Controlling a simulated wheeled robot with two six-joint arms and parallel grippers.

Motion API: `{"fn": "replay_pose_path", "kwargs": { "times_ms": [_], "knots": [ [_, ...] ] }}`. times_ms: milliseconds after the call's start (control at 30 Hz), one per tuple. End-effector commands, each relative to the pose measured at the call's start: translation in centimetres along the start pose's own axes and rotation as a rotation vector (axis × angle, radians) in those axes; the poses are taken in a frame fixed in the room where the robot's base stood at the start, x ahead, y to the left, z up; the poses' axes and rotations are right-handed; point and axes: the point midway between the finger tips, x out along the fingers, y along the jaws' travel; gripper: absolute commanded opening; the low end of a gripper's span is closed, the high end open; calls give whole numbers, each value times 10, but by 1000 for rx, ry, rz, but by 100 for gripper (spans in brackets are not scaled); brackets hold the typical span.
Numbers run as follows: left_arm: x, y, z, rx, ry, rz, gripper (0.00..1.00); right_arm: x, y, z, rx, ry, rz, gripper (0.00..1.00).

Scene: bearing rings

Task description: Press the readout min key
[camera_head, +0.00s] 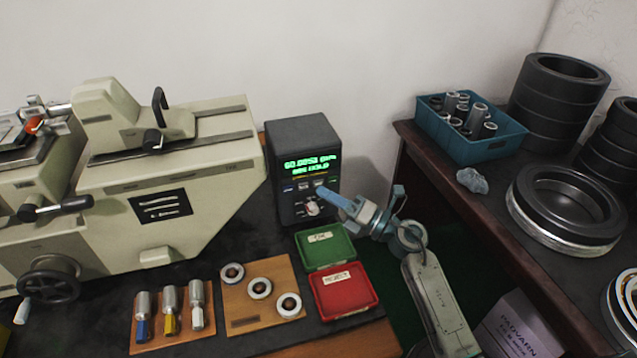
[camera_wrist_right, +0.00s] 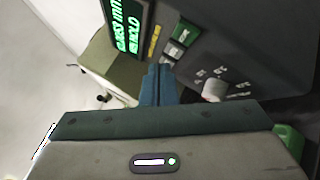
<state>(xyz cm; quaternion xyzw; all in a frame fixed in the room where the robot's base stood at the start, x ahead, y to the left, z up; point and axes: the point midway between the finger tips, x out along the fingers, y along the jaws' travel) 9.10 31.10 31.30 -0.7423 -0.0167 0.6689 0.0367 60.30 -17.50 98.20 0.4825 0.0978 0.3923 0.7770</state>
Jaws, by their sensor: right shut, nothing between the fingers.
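The readout (camera_head: 303,145) is a dark box with a lit green display, standing at the back of the bench. The lower display line ends in "HOLD"; the word before it looks like "MIN" but is blurred. A row of small keys (camera_head: 303,185) sits below the display. In the right wrist view, the display (camera_wrist_right: 127,25) is at upper left and two keys (camera_wrist_right: 180,42) show clearly; their labels are too small to read. My right gripper (camera_head: 322,190) is shut and empty, its tips at the key row; contact cannot be told. My left gripper is out of view.
A knob (camera_wrist_right: 213,90) sits on the panel beside the keys. Green (camera_head: 325,247) and red (camera_head: 343,291) trays lie in front of the readout. A beige machine (camera_head: 180,165) stands left. The side table (camera_head: 465,190) at right holds a blue crate (camera_head: 470,144) and dark rings.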

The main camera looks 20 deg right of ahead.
Motion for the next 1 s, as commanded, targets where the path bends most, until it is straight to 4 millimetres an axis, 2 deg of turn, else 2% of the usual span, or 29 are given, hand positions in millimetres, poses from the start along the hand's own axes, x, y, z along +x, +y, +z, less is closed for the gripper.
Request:
{"fn": "replay_pose_path", "kwargs": {
  "times_ms": [500, 1000],
  "knots": [
    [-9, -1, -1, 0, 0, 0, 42, -31, 23, -23, 0, 1, -1, 0],
    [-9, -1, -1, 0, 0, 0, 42, -35, 25, -25, 0, 0, 0, 0]
  ]
}}
